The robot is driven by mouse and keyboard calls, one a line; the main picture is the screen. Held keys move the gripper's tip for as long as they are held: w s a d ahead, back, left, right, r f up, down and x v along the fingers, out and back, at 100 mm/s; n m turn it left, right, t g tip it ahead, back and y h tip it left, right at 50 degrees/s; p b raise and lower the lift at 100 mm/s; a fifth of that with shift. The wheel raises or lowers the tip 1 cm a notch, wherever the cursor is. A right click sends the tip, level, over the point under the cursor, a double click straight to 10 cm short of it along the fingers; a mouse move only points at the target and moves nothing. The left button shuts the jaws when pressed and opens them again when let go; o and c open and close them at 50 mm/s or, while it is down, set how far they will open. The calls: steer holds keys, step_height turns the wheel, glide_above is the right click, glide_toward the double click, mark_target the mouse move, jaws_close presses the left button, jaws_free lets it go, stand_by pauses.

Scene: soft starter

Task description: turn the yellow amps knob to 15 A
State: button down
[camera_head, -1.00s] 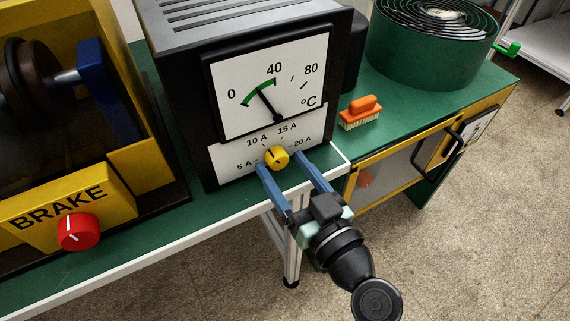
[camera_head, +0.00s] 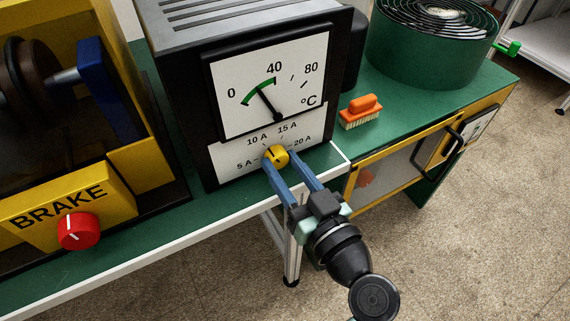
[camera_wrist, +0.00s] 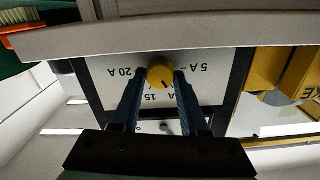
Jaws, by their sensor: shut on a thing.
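The yellow amps knob (camera_head: 278,154) sits on the white lower panel of the black instrument, with a scale of 5 A, 10 A, 15 A and 20 A around it. Its dark mark points up and left in the head view, roughly toward 10 A. My gripper (camera_head: 281,163) is shut on the knob, one blue finger on each side. In the wrist view the panel is upside down and the knob (camera_wrist: 160,74) sits between the fingertips. The fingers hide part of the scale there.
The temperature dial (camera_head: 271,84) is just above the knob. A red brake knob (camera_head: 78,231) on a yellow box (camera_head: 120,203) stands at left. An orange brush (camera_head: 361,111) lies right of the instrument on the green bench. Floor in front is open.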

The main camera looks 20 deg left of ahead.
steer(key=shift+m, duration=0.3)
steer(key=m+p, duration=0.2)
steer(key=m, duration=0.3)
steer(key=shift+r, duration=0.1)
steer(key=m+p, duration=0.3)
steer(key=m, duration=0.3)
stand_by(0.3)
steer(key=shift+c, duration=2.1)
jaws_free()
steer(key=shift+f, duration=0.25)
